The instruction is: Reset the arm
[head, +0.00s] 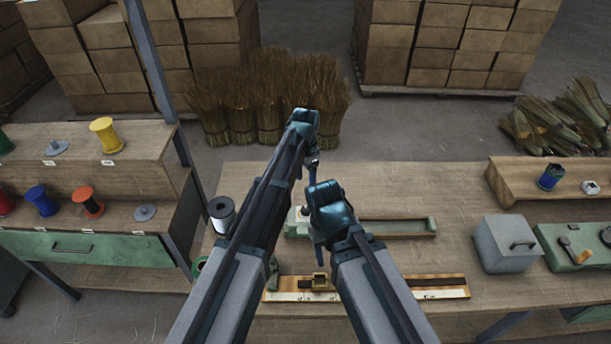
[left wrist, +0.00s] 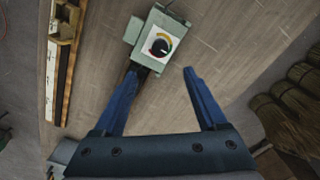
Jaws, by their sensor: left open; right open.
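My left gripper (head: 314,172) is the higher one, pointing down over the far part of the workbench. In the left wrist view its two blue fingers (left wrist: 160,76) are spread wide with nothing held between them. Beyond the fingertips is a green box with a coloured dial (left wrist: 160,44). My right gripper (head: 318,240) points down over the middle of the bench, nearer to me; it is open, and its fingers are partly hidden by its own wrist. The green winding device with a long tray (head: 395,227) lies behind and beside the right gripper.
A ruler board (head: 430,287) lies near the bench's front. A shelf (head: 140,180) holds coloured spools. Broom bundles (head: 268,98) and stacked cartons stand behind. The bench between tray and box is clear.

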